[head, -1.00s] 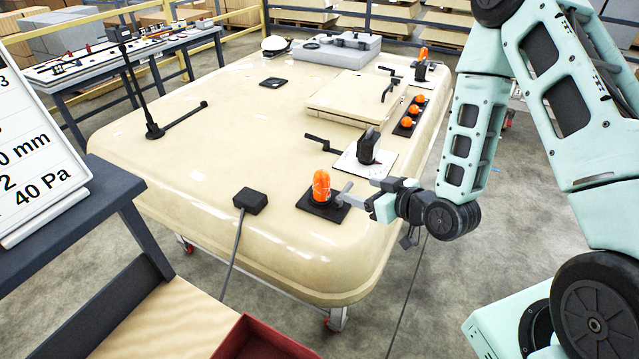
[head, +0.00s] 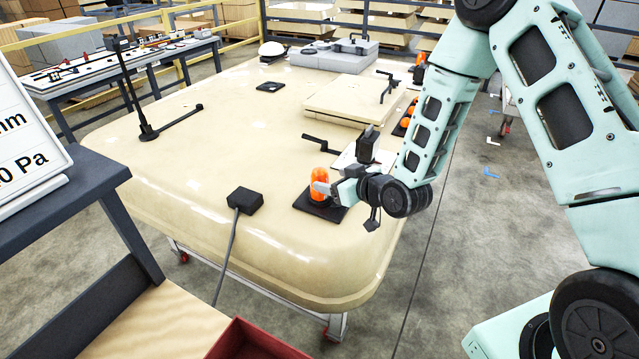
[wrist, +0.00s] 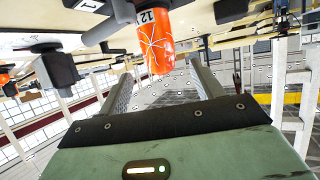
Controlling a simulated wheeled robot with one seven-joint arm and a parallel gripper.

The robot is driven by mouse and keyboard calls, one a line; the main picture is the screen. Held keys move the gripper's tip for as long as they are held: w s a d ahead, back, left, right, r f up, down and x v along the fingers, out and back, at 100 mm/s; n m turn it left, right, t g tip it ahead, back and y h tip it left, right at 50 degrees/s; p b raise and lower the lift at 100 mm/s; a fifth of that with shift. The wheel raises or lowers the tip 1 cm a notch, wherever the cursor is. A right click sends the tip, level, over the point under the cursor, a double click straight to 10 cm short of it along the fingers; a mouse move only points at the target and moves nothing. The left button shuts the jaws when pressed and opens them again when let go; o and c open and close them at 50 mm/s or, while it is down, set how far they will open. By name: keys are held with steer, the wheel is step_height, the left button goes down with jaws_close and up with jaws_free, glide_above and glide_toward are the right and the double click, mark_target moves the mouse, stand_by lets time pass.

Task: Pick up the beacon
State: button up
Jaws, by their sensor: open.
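The beacon (head: 318,187) is an orange dome on a dark square base, upright on the near right part of the cream cab roof. My gripper (head: 327,187) is at the beacon's right side in the head view, with a finger overlapping the dome. In the wrist view the beacon (wrist: 156,45) hangs into the space between the two fingers of my gripper (wrist: 160,82), which are open and apart. The dome's far side is hidden. I cannot tell whether a finger touches it.
A black box with a cable (head: 245,200) sits left of the beacon. A dark upright part (head: 368,145) on a white plate stands just behind my gripper. The roof's middle is clear.

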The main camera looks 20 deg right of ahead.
mark_target(325, 178)
steer(key=shift+p+x, duration=1.7)
steer(key=shift+x, duration=1.1)
steer(key=shift+w+a+f, duration=0.2)
steer(key=shift+w, duration=0.15)
steer(key=c, duration=1.2)
